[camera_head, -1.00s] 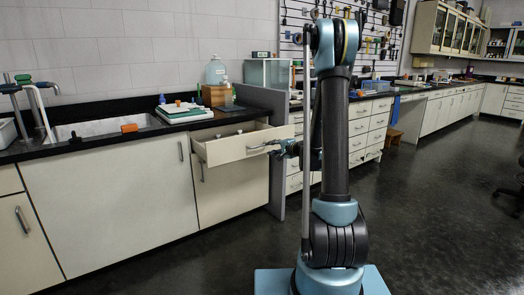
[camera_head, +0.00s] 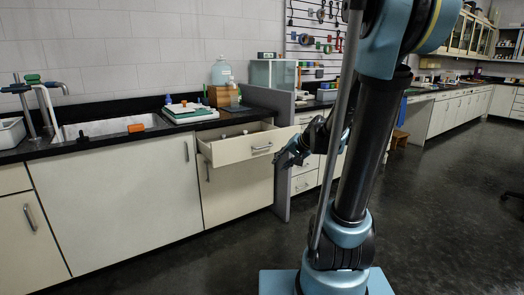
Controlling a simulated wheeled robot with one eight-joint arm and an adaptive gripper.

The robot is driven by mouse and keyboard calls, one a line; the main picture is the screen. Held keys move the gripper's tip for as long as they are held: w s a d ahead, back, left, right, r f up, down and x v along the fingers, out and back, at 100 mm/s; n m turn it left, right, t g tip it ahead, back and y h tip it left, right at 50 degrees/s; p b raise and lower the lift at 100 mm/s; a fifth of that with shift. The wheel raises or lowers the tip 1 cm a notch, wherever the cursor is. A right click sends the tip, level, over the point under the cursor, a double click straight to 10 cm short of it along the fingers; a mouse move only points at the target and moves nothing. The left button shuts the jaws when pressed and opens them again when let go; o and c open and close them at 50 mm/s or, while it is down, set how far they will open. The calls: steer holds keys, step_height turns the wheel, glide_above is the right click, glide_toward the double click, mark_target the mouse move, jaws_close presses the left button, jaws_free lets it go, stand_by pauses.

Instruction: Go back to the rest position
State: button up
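My gripper (camera_head: 284,161) is just right of the open drawer (camera_head: 238,149), apart from its metal handle (camera_head: 262,149). The gripper is small and dark in this view, and its finger opening is not clear. I see nothing held in it. The drawer is pulled out of the cream cabinet (camera_head: 115,188), and a few small pale items show inside it. My blue and black arm stands at the right of the picture.
The black counter holds a sink (camera_head: 105,127) with an orange block (camera_head: 136,128), a white and green tray (camera_head: 190,112) and a large bottle (camera_head: 221,73). A grey partition (camera_head: 284,165) stands beside the drawer.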

steer(key=s+d+f+n+g+h, duration=0.1)
steer(key=s+d+f+h, duration=0.1)
steer(key=s, duration=0.7)
steer(key=s+d+f+n+g+h, duration=0.1)
steer(key=s+d+f+g+h, duration=0.1)
steer(key=s+d, duration=0.3)
steer(key=s+d+f+n+g+h, duration=0.1)
steer(key=s+d+f+h, duration=0.1)
steer(key=s, duration=1.1)
steer(key=shift+d+f+n, duration=0.4)
steer(key=shift+d+f, duration=0.15)
steer(key=shift+d, duration=0.25)
steer(key=shift+w+f+g, duration=0.2)
steer(key=shift+w+g, duration=0.1)
steer(key=shift+w, duration=0.15)
